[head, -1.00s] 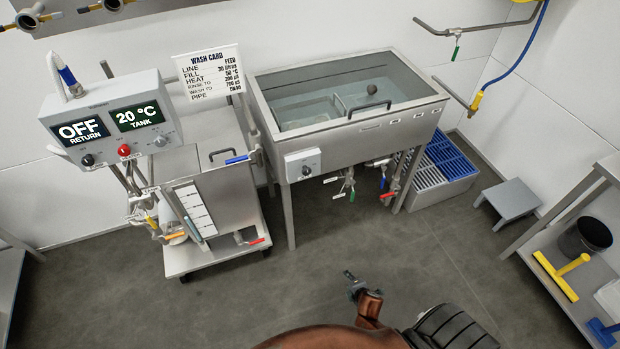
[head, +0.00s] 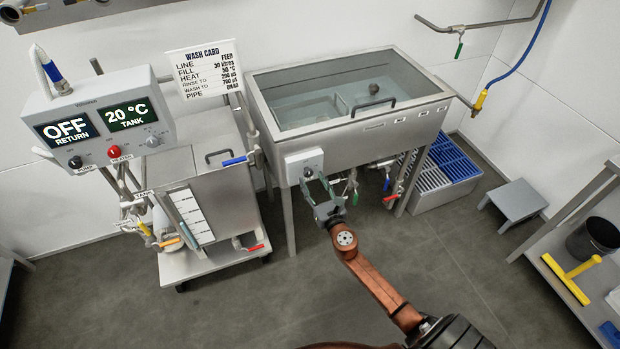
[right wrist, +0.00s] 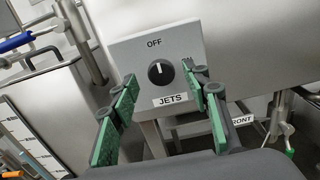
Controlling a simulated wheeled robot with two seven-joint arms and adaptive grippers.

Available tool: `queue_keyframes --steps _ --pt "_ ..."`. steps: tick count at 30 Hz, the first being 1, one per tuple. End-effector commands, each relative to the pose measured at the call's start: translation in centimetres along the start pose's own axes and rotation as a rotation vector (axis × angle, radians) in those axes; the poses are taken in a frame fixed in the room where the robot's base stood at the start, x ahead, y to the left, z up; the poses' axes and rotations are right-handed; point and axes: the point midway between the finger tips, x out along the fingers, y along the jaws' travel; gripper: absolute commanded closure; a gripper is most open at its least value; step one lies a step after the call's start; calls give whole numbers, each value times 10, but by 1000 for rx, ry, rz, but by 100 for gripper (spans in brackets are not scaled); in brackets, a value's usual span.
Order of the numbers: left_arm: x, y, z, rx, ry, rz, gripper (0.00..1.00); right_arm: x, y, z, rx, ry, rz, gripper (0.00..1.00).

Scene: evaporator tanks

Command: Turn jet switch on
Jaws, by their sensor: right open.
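The jets switch is a black rotary knob (right wrist: 160,71) on a grey box (right wrist: 186,45) labelled JETS, with OFF printed above it. Its white pointer line stands about upright, toward OFF. In the head view the box (head: 304,162) is on the front left of the steel wash tank (head: 360,128). My right gripper (head: 318,183) is open just in front of the box. In the right wrist view its green-padded fingers (right wrist: 164,95) stand on either side of the knob, apart from it and holding nothing. My left gripper is not in view.
Left of the tank stands a wheeled cart (head: 215,255) with a control panel (head: 105,122) reading OFF and 20 °C. Valves with coloured handles (head: 392,197) hang below the tank, right of my gripper. A grey step stool (head: 515,202) is at right. The floor in front is clear.

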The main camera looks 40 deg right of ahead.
Motion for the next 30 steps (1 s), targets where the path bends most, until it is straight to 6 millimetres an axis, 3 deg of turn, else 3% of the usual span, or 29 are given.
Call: queue_keyframes --steps 6,15,30 --pt "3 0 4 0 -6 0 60 21 -1 -1 2 1 -1 57" --pt "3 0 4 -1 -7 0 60 23 -1 -1 2 2 -1 57" --pt "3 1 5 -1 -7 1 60 23 0 -1 2 2 0 91"
